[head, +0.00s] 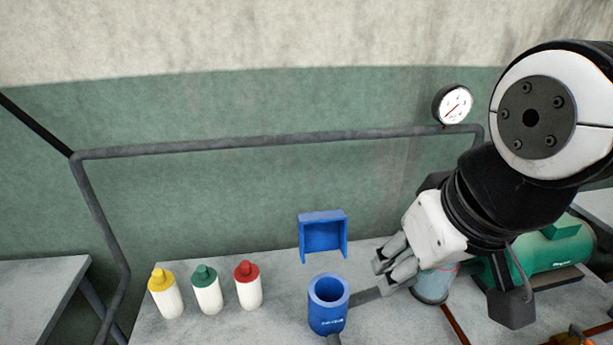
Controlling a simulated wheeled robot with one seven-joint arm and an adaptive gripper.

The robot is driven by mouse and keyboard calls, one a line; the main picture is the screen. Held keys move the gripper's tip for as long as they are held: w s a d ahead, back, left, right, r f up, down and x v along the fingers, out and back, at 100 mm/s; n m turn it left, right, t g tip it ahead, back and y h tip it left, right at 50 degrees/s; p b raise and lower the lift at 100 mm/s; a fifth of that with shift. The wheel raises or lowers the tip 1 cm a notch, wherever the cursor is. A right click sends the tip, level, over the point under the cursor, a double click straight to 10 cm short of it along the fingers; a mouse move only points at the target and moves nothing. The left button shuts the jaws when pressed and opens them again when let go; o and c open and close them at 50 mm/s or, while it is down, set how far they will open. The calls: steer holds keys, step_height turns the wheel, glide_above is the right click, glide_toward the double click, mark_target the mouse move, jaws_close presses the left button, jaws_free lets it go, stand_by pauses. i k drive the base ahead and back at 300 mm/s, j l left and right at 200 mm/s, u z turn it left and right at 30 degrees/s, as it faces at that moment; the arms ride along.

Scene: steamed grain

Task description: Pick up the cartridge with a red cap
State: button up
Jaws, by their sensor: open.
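The cartridge with a red cap (248,286) stands upright on the grey table, a white body under a red top. It is the rightmost of a row of three; a green-capped cartridge (207,291) and a yellow-capped cartridge (165,294) stand to its left. My gripper (381,274) is open, with nothing seen between its fingers. It is to the right of the red-capped cartridge and well apart from it, beyond the blue cylinder. The fingertips point left and down.
A blue open-topped cylinder (328,312) stands between the red-capped cartridge and my gripper. A blue bracket (323,235) is behind it. A glass-like container (432,285) and a green machine (545,252) are at right. A grey pipe (270,144) with a gauge (453,104) runs along the wall.

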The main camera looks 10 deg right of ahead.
mark_target(246, 275)
steer(key=i+l+u, duration=0.1)
steer(key=l+u, duration=0.25)
steer(key=i+l+u, duration=0.1)
steer(key=l+u, duration=0.6)
steer(key=l, duration=0.1)
